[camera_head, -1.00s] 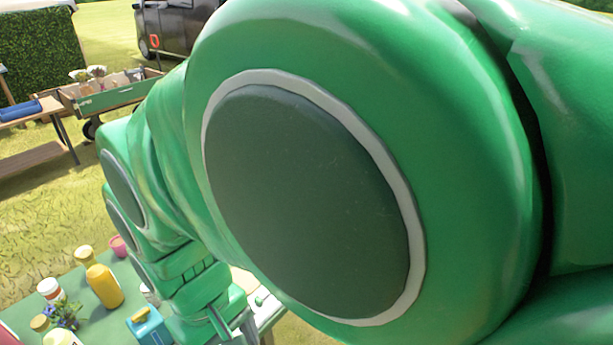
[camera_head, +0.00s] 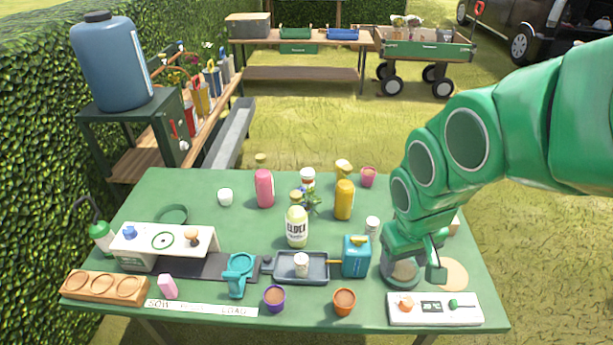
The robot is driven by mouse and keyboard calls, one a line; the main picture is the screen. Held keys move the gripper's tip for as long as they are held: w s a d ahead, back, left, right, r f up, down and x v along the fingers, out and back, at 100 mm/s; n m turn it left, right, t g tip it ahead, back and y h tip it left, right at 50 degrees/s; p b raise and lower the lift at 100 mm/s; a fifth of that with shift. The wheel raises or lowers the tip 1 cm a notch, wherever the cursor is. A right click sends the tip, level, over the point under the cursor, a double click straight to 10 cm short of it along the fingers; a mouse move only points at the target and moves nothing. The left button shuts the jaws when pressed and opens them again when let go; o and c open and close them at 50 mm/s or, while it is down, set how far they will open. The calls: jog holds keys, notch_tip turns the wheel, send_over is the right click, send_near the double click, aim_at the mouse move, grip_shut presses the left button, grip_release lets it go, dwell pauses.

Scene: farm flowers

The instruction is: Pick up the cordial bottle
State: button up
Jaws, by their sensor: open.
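The cordial bottle (camera_head: 296,229) is pale yellow-green with a tan cap and a label that reads "ELDER". It stands upright near the middle of the green table, behind a grey tray. My gripper (camera_head: 412,268) is open and points down over the right part of the table, to the right of the bottle and apart from it. A round dark dish (camera_head: 401,283) is below it; I cannot tell whether they touch.
A pink bottle (camera_head: 264,188), an amber bottle (camera_head: 344,200) and a small blue-flowered plant (camera_head: 312,203) stand behind the cordial bottle. The grey tray (camera_head: 315,279) and a teal box (camera_head: 356,257) are in front of it. The table's back left is fairly clear.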

jog(key=w+a+f+n+t+y, duration=0.1)
jog(key=w+a+f+n+t, duration=0.15)
jog(key=w, duration=0.45)
jog(key=w+a+f+n+t+y, duration=0.1)
jog(key=w+a, duration=0.3)
jog(key=w, duration=0.3)
jog(key=n+t+y, duration=0.2)
jog(key=n+y, duration=0.1)
jog(key=y, duration=0.2)
send_near(299, 196)
jog(key=shift+g, duration=0.25)
jog(key=shift+d+x, duration=0.15)
jog(key=shift+x, duration=2)
jog(key=shift+d+x, duration=0.2)
jog(key=shift+x, duration=2)
jog(key=shift+a+r+x, duration=0.1)
jog(key=shift+r+x, duration=0.05)
jog(key=shift+x, duration=0.65)
jog(key=shift+a+r+x, duration=0.1)
jog(key=shift+a+x, duration=0.05)
jog(key=shift+x, duration=1.7)
jog(key=shift+w, duration=0.15)
grip_shut()
